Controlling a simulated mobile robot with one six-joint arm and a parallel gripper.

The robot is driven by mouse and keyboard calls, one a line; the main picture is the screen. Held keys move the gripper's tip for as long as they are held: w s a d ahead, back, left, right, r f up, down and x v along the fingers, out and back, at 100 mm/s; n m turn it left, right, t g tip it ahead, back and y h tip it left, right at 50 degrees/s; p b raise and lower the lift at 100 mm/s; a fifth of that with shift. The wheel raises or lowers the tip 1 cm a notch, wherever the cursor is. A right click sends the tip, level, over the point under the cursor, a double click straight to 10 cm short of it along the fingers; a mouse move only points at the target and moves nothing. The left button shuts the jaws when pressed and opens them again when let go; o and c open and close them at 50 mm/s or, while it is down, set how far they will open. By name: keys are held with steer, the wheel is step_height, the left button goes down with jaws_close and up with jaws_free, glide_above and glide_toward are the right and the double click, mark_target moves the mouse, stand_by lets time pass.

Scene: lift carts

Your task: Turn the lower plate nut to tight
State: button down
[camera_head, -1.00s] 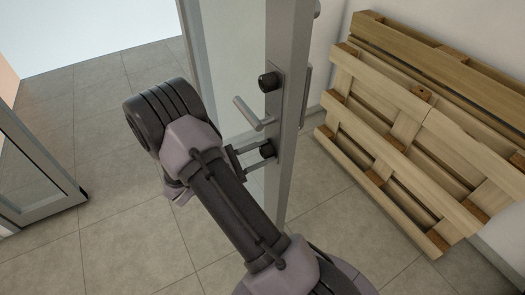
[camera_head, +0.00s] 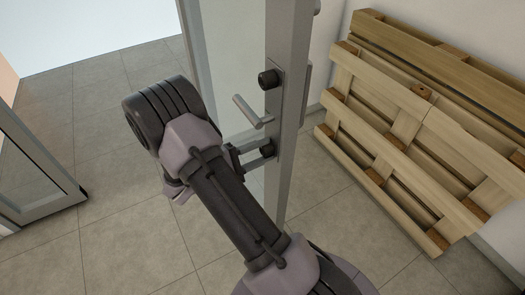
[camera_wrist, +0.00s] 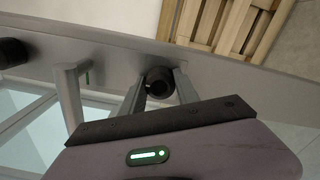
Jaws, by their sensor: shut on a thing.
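The lower plate nut (camera_head: 267,151) is a small black round knob on the metal plate of the door edge, below the lever handle. It also shows in the wrist view (camera_wrist: 159,82). My gripper (camera_head: 258,153) reaches it from the left, with one finger on each side of it. In the wrist view my gripper (camera_wrist: 161,86) is shut on the lower nut, and the nut sits between the two fingertips. Any mark showing how far the nut is turned is too small to tell.
The lever handle (camera_head: 249,112) sticks out just above my fingers, and an upper black nut (camera_head: 268,80) sits above it. The glass door (camera_head: 235,60) stands behind. Wooden pallets (camera_head: 420,120) lean on the wall at right.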

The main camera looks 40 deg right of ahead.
stand_by(0.3)
steer(key=c, duration=0.9)
jaws_free()
steer(key=p+v, duration=0.4)
steer(key=v, duration=1.3)
steer(key=shift+a, duration=0.25)
steer(key=shift+f, duration=0.1)
